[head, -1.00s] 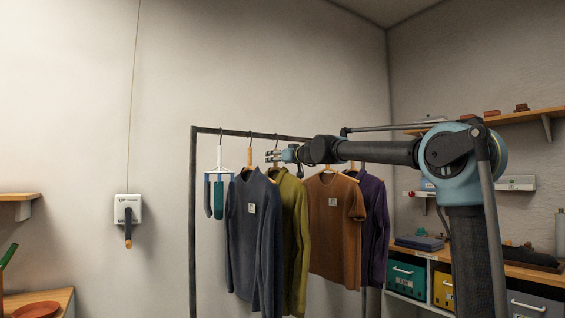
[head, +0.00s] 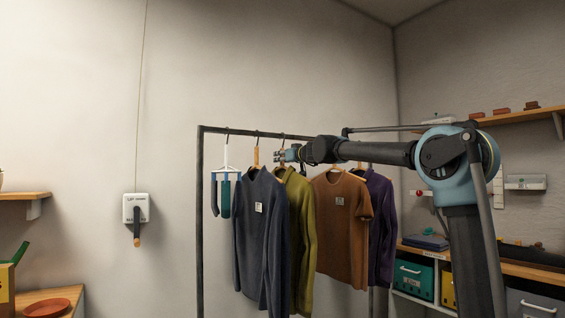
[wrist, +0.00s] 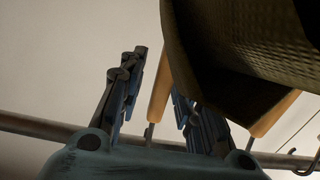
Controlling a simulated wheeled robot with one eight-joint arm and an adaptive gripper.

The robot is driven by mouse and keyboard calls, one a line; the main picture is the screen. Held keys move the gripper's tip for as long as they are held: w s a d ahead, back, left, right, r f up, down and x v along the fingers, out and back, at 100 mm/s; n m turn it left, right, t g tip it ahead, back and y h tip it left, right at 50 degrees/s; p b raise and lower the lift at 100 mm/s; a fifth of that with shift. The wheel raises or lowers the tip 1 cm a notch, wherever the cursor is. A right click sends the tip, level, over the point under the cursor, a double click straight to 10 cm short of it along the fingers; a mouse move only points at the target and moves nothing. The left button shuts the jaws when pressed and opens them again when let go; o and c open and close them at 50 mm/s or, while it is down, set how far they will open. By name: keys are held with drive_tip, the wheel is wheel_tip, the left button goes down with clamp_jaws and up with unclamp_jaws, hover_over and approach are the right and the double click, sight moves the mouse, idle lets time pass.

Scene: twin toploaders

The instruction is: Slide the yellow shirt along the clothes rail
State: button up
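The olive-yellow shirt (head: 301,215) hangs from the clothes rail (head: 262,133) between a dark blue shirt (head: 258,230) and a brown shirt (head: 341,235) in the head view. My gripper (head: 283,155) is up at the yellow shirt's hanger, just under the rail. In the wrist view my gripper (wrist: 160,100) has its two fingers spread, with the wooden hanger (wrist: 160,92) between them. A gap shows between the left finger and the hanger. The right finger is partly hidden behind the hanger and the dark olive cloth (wrist: 235,60).
A white hanger with blue and teal items (head: 225,190) hangs at the rail's left end. A purple shirt (head: 381,225) hangs right of the brown one. The rack's post (head: 199,230) stands at the left. Shelves with bins (head: 412,278) stand at the right.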

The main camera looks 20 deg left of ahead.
clamp_jaws()
drive_tip(key=shift+r, duration=0.2)
drive_tip(key=shift+d, duration=0.1)
drive_tip(key=w+d, duration=0.8)
drive_tip(key=w, duration=0.1)
drive_tip(key=shift+w, duration=0.2)
idle(0.9)
drive_tip(key=shift+f, duration=0.2)
idle(1.1)
drive_tip(key=shift+o, duration=2.1)
unclamp_jaws()
